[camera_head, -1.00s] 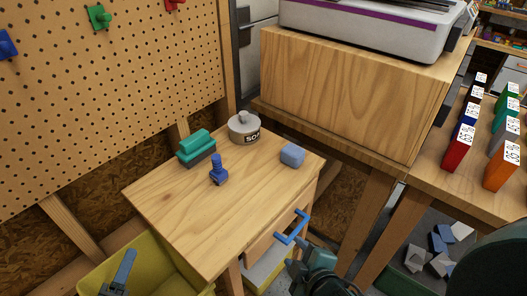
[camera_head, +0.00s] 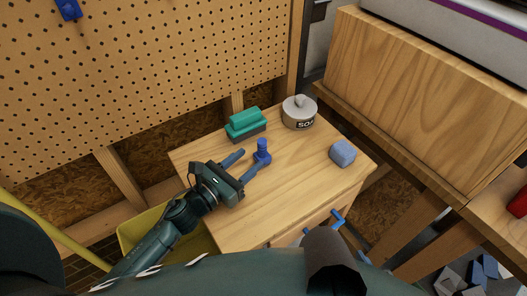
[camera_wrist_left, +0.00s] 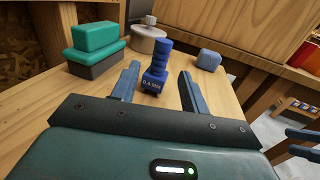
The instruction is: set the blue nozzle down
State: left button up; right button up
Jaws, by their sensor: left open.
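The blue nozzle (camera_head: 262,153) stands upright on the wooden cabinet top (camera_head: 290,180). It also shows in the left wrist view (camera_wrist_left: 156,70), with a small label on its base. My left gripper (camera_head: 249,163) is open, its two blue fingers pointing at the nozzle. In the left wrist view the nozzle stands between and just beyond the fingertips (camera_wrist_left: 160,75), with gaps on both sides.
On the cabinet top stand a teal and grey brush-like block (camera_head: 246,124), a grey round tin (camera_head: 299,113) and a blue-grey cube (camera_head: 342,153). A pegboard (camera_head: 150,70) rises behind. A yellow bin (camera_head: 140,228) is at the left. The top's front right is clear.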

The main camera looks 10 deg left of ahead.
aim_at(259, 153)
pick_arm(q)
jog(key=shift+f+p+x, duration=0.2)
jog(key=shift+p+x, duration=0.05)
jog(key=shift+x, duration=1.35)
jog(key=shift+f+p+x, duration=0.15)
jog(key=shift+p+x, duration=0.05)
jog(key=shift+x, duration=1.4)
grip_shut()
